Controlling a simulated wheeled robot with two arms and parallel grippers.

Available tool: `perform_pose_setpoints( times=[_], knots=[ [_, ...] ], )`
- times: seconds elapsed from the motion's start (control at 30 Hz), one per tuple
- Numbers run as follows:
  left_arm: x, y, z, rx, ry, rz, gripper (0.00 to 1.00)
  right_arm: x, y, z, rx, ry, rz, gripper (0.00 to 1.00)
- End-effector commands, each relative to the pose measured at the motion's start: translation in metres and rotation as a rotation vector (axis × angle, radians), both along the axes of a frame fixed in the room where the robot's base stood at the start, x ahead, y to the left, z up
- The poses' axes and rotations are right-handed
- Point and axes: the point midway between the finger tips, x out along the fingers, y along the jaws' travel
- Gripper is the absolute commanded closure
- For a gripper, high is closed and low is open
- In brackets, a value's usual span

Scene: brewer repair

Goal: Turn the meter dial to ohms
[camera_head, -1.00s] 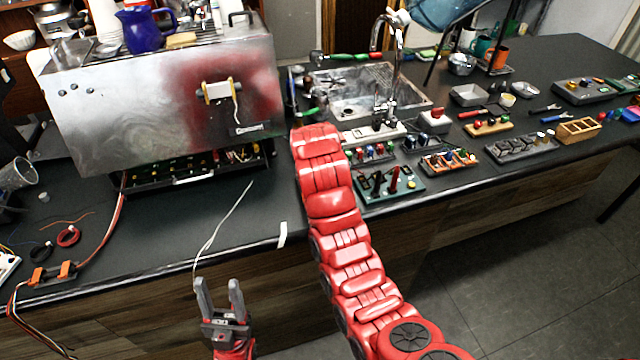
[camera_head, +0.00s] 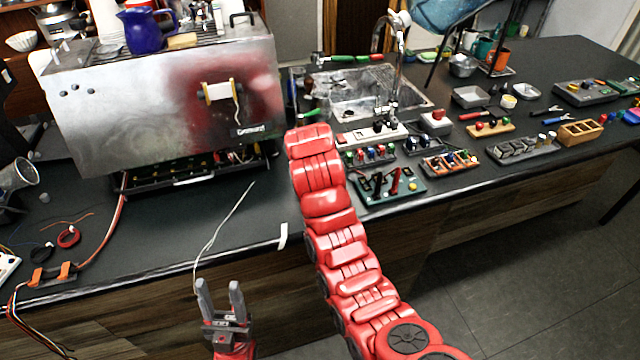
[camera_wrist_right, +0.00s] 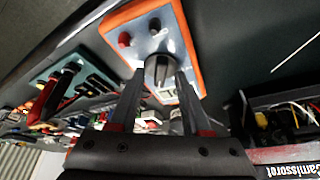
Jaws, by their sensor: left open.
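The meter (camera_wrist_right: 125,28), with an orange rim and a grey face, shows in the right wrist view. Its dark dial (camera_wrist_right: 158,70) sits on the face, with a red knob or jack and a dark one further along. My right gripper (camera_wrist_right: 160,82) is at the dial, with one finger on each side of it. The fingers stand apart; I cannot tell whether they touch the dial. In the head view my red right arm hides the meter and the right gripper. My left gripper (camera_head: 221,292) is open and empty, in front of the counter's edge.
The brewer (camera_head: 150,100) stands on the dark counter (camera_head: 195,205) at the left. A loose white wire (camera_head: 225,222) lies in front of it. A green board (camera_head: 390,190), other small parts and a sink (camera_head: 365,95) are to the right of my arm.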

Motion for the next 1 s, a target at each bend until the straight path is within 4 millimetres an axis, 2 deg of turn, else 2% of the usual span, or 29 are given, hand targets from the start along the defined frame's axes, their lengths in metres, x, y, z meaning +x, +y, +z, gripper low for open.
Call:
perform_pose_setpoints(
  times=[0.23,0.37,0.57,0.73,1.0],
  knots=[
    [0.000,0.000,0.001,0.000,0.000,0.000,0.50,0.000,0.000,0.000,0.000,0.000,0.000,0.53],
    [0.000,0.000,0.009,0.000,0.000,0.000,0.50,-0.002,0.001,0.007,0.000,0.001,0.002,0.53],
    [0.000,0.000,0.046,0.000,0.000,0.000,0.50,-0.011,0.003,0.034,0.000,0.004,0.002,0.53],
    [0.000,0.000,0.079,0.000,0.000,0.000,0.50,-0.022,0.006,0.066,0.004,0.000,0.001,0.53],
    [0.000,0.000,0.101,0.000,0.000,0.000,0.50,-0.038,0.011,0.099,0.004,0.001,0.002,0.53]
  ],
)
